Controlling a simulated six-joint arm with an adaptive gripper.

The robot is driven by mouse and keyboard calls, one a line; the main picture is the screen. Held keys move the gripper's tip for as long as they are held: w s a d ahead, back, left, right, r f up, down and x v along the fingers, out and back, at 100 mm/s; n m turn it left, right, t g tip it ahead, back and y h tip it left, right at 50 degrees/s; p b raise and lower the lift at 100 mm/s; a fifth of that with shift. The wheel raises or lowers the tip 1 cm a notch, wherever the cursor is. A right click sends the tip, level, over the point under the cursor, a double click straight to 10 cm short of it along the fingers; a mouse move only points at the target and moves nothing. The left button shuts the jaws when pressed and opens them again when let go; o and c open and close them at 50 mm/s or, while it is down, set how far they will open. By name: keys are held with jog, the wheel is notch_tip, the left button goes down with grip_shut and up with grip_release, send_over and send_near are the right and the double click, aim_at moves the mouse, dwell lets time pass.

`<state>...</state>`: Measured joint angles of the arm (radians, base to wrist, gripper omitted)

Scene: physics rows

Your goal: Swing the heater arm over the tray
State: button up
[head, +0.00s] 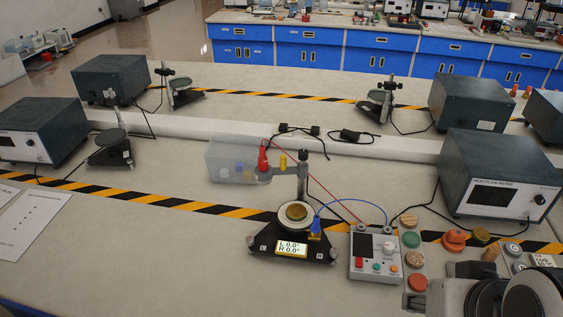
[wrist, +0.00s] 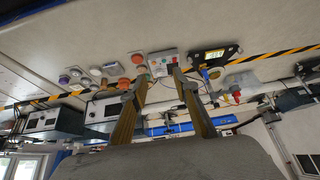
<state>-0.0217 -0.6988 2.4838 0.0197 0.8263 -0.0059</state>
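The heater arm (head: 283,172) reaches left from the top of a grey post on a black base. Its red-topped end (head: 263,158) is beside or over a translucent box, away from the tray. The round tray (head: 284,213), with a gold disc on it, sits low on the base in front of the post. The base's display reads L 0.0°, R 0.0°. In the wrist view the heater's red end (wrist: 237,97) lies right of the fingers. My gripper (wrist: 153,82) is open and empty, its two fingers apart. In the head view, my arm is at bottom right, away from the heater.
A control box (head: 375,254) with red and blue wires stands right of the tray. Several coloured discs (head: 417,282) lie between it and my arm. A heat-flow meter (head: 499,180) stands behind them. The translucent box (head: 228,159) is left of the post. The front-left bench is mostly clear.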

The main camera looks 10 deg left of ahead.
jog(key=w+a+t+y, duration=0.15)
jog(key=w+a, duration=0.35)
jog(key=w, duration=0.5)
jog(key=w+a+n+t, duration=0.1)
jog(key=w+a+t, duration=0.1)
jog(key=w+a, duration=0.55)
jog(key=w+a+t+y, duration=0.1)
jog(key=w+a+t, duration=0.15)
jog(key=w, duration=0.85)
jog(key=w+a+f+t, duration=0.2)
jog(key=w+a+f, duration=0.2)
jog(key=w+a, duration=0.35)
jog(key=t+h, duration=0.1)
jog(key=t, duration=0.3)
send_near(283, 162)
jog(key=shift+w+a, duration=0.15)
jog(key=shift+w, duration=1.45)
jog(key=shift+w, duration=0.1)
jog(key=shift+w+a, duration=0.2)
jog(key=shift+w, duration=1.7)
jog(key=shift+w+a, duration=0.15)
jog(key=shift+w, duration=1.75)
